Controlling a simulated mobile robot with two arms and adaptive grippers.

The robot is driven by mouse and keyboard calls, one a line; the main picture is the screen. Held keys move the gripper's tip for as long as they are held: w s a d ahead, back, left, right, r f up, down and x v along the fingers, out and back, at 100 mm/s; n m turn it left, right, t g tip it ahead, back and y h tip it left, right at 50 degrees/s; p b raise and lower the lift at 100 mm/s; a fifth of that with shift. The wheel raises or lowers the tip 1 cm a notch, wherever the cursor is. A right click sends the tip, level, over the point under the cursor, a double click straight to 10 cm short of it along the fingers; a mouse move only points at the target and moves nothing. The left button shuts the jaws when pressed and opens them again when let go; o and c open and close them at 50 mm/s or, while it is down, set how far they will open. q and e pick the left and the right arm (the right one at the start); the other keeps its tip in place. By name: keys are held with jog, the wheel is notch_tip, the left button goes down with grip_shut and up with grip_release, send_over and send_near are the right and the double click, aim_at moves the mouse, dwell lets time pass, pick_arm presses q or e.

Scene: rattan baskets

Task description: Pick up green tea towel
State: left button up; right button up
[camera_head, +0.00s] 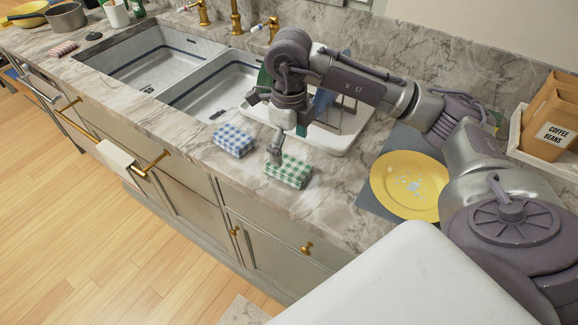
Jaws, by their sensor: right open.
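The green tea towel (291,171) is a folded green-and-white checked cloth lying on the marble counter near its front edge. My right gripper (275,156) is open and points down at the towel's left end. The view does not show whether a finger touches the cloth. The gripper's far side is partly hidden by its own body. My left gripper is not in view.
A blue checked towel (233,140) lies just left of the green one. A white dish rack tray (345,140) stands behind, partly hidden by my right arm. A yellow plate (385,180) lies to the right. A double sink (150,62) is at the left.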

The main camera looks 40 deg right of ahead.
aim_at(288, 165)
jog(key=shift+s+a+f+p, duration=0.2)
jog(key=shift+f+p, duration=0.15)
jog(key=shift+f, duration=0.25)
jog(key=shift+s+a+f+p, duration=0.1)
jog(key=shift+s+f+p, duration=0.15)
jog(key=shift+f, duration=0.3)
notch_tip(288, 165, down, 2)
jog(key=shift+f, duration=0.6)
jog(key=shift+c, duration=0.4)
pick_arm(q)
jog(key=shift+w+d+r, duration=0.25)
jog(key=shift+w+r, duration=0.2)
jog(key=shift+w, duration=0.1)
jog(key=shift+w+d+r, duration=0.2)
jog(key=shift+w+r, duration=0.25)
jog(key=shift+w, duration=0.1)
pick_arm(e)
jog(key=shift+r, duration=0.1)
jog(key=c, duration=1.2)
jog(key=shift+o, duration=0.2)
jog(key=shift+w, duration=0.1)
